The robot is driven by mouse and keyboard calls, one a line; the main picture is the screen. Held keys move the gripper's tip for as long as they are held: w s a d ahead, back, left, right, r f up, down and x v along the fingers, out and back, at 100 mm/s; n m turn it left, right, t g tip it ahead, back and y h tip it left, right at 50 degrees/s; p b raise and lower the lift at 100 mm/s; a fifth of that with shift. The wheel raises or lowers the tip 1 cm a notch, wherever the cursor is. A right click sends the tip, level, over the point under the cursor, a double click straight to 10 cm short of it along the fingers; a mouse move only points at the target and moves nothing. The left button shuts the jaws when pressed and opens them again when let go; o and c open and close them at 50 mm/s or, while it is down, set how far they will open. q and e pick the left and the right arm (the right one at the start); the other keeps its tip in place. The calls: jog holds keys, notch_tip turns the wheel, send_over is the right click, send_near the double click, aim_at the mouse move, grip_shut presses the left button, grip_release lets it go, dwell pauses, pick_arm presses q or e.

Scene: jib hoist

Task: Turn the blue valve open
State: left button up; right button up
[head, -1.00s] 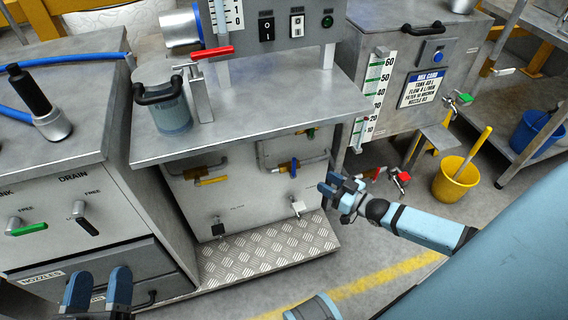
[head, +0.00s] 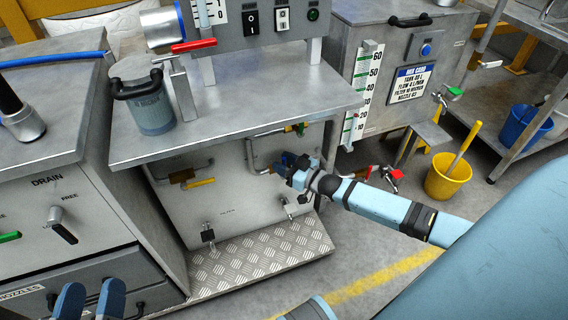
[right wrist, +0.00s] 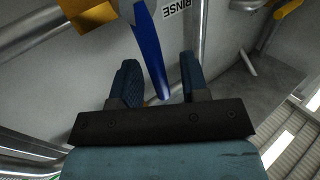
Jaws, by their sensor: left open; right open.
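The blue valve handle (right wrist: 152,50) is a long flat lever beside a brass valve body (right wrist: 92,14) on a grey pipe. In the right wrist view the handle reaches down between the two open fingers of my right gripper (right wrist: 158,82); whether either finger touches it I cannot tell. In the head view my right gripper (head: 283,162) is at the bench's front panel and hides most of this valve. My left gripper (head: 90,300) is open and empty at the lower left, in front of the drawers.
A yellow-handled valve (head: 190,180) is left of the blue one. The bench top (head: 240,105) overhangs the valves. A tread-plate step (head: 265,250) lies below. A yellow bucket (head: 447,178) and red-handled valve (head: 390,173) stand to the right.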

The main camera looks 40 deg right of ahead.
grip_shut()
